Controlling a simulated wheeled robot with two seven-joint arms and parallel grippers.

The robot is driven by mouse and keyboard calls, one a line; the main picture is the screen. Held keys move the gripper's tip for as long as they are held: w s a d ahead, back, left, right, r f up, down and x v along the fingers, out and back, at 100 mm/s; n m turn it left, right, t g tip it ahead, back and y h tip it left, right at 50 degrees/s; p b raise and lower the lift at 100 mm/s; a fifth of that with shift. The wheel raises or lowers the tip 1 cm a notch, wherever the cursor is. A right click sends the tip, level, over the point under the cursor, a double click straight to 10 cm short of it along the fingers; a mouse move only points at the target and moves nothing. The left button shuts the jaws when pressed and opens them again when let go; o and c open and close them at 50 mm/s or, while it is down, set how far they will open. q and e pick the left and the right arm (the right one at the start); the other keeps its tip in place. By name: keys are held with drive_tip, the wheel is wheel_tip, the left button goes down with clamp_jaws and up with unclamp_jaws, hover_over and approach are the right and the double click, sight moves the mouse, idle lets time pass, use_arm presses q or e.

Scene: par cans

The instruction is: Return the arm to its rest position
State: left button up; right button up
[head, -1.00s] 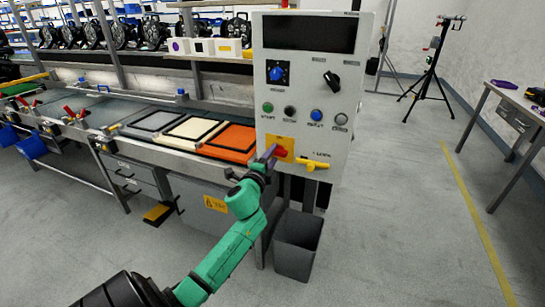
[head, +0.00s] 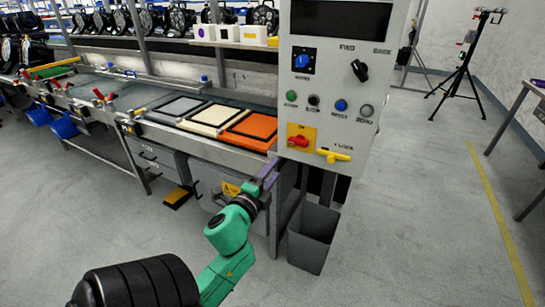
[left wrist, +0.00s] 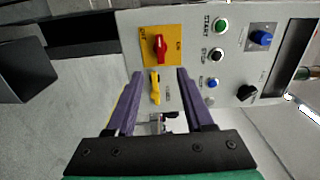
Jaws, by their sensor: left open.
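My left arm is green, and its left gripper (head: 267,174) has purple fingers. In the head view it is below and left of the control panel (head: 330,120), apart from it. In the left wrist view the left gripper (left wrist: 155,88) is open with nothing between its fingers. The red rotary switch (head: 298,141) on its yellow plate and the yellow lever handle (head: 333,156) are on the lower panel. Both also show ahead of the fingers in the left wrist view. My right gripper is out of view.
A grey bin (head: 312,238) stands on the floor under the panel. The workbench with orange (head: 252,129), cream and grey framed mats runs to the left. A yellow pedal (head: 178,197) is on the floor. A tripod (head: 459,75) stands at the back right.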

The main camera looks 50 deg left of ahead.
use_arm(q)
drive_tip(key=shift+f, duration=0.1)
idle(0.4)
wheel_tip(320, 180, down, 21)
drive_tip(key=d+n+g+h+p, duration=0.1)
drive_tip(key=n+g+h+p, duration=0.15)
drive_tip(key=n+g, duration=0.2)
drive_tip(key=s+d+f+n+g+p, duration=0.1)
drive_tip(key=s+d+f, duration=0.1)
drive_tip(key=f, duration=0.3)
drive_tip(key=s+d+f+n+g+h, duration=0.1)
drive_tip(key=s+f+g, duration=0.1)
drive_tip(key=s+f, duration=0.15)
drive_tip(key=s+d+f+n+g+p, duration=0.1)
drive_tip(key=s+d+f, duration=0.1)
drive_tip(key=f, duration=0.4)
drive_tip(key=s+d+f+n+g+p, duration=0.1)
drive_tip(key=s+d+f+g, duration=0.1)
drive_tip(key=s+f, duration=0.3)
drive_tip(key=s+d+f+n+g+h, duration=0.1)
drive_tip(key=s+d+f+g, duration=0.2)
drive_tip(key=s, duration=0.8)
drive_tip(key=s+d+f+n+g+h+p, duration=0.1)
drive_tip(key=s+d+f+n+g, duration=0.1)
drive_tip(key=s+f, duration=0.4)
drive_tip(key=shift+s+d+f+p, duration=0.3)
drive_tip(key=shift+s+f, duration=0.05)
drive_tip(key=shift+s, duration=0.65)
drive_tip(key=shift+g, duration=0.25)
